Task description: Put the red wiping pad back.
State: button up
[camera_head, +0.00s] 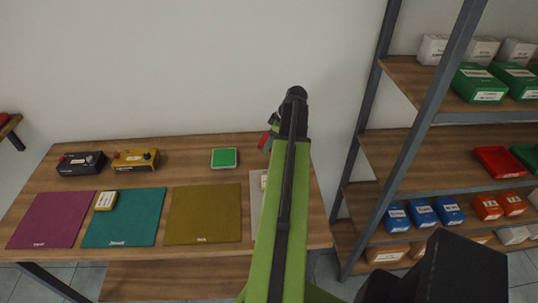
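My green and black arm rises through the middle of the view, and my gripper (270,132) is at its far end, over the back right of the wooden table. A small red piece (264,141) with a dark edge shows at the gripper's left side. It may be the red wiping pad, but most of it is hidden by my arm. The fingers are too small and covered to tell whether they are shut on it. A green pad (224,158) with a pale border lies at the back of the table, left of my gripper.
The table (185,172) carries magenta (52,220), teal (125,225) and olive (203,213) mats, and a pale mat (256,205) partly behind my arm. Black (82,164) and yellow (135,160) devices stand at the back left. A shelf rack (410,150) with boxes stands close on the right.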

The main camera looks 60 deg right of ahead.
jog(key=shift+w+d+f, duration=0.3)
jog(key=shift+w, duration=0.15)
notch_tip(320, 180, down, 4)
jog(key=b, duration=0.4)
jog(key=shift+s+f+b, duration=0.15)
jog(key=shift+f+b, duration=0.05)
jog(key=shift+b, duration=0.1)
jog(key=o, duration=1.2)
jog(key=shift+s+a, duration=0.1)
jog(key=shift+a, duration=0.1)
